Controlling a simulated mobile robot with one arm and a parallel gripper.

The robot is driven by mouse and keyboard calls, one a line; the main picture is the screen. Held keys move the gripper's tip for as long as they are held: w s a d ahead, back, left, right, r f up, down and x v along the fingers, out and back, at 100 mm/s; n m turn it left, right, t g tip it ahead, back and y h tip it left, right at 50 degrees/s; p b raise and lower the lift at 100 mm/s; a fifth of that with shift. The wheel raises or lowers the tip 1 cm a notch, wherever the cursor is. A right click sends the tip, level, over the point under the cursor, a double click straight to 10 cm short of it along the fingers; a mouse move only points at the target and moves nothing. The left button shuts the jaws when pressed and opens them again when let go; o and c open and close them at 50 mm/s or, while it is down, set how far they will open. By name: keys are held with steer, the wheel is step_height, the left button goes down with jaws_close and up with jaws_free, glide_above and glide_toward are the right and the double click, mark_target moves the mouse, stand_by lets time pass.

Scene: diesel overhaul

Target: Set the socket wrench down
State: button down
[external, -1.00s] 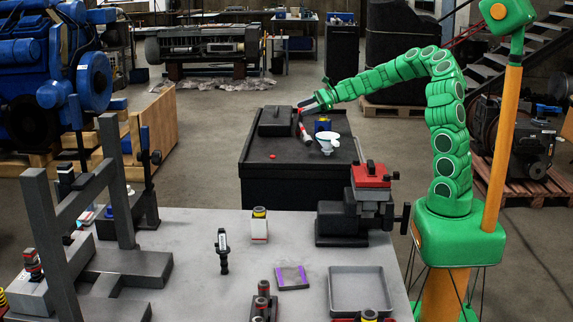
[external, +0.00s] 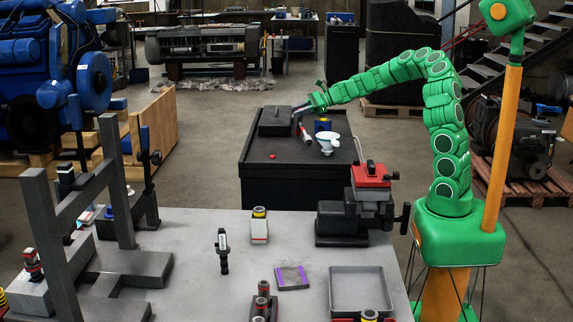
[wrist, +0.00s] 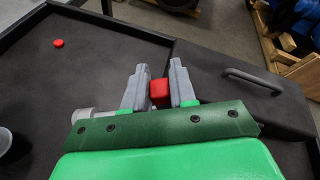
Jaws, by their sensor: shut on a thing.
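My gripper (external: 297,114) is over the far black cart, beside a dark box. In the wrist view my gripper (wrist: 159,88) has its two grey fingers closed on a red block-like part (wrist: 159,93), which I take to be the socket wrench. A light grey cylindrical end (wrist: 82,115) shows left of the fingers; I cannot tell if it belongs to the wrench. In the external view a red and pale piece of the wrench (external: 306,137) shows just below the fingertips, small. Whether it touches the cart top (external: 255,166) I cannot tell.
The dark box with a handle (wrist: 240,82) stands right beside my gripper. A white funnel (external: 329,143) and a blue item (external: 322,125) stand to the right on the cart. A red cap (wrist: 57,43) lies on bare cart surface.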

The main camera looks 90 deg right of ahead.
steer(key=shift+r, duration=0.15)
stand_by(0.3)
steer(key=shift+r, duration=0.25)
steer(key=r, duration=0.3)
steer(key=shift+s+a, duration=0.1)
steer(key=shift+s, duration=0.1)
steer(key=s+a+r, duration=0.8)
steer(key=s+r, duration=0.1)
steer(key=s, duration=0.2)
steer(key=shift+r, duration=0.25)
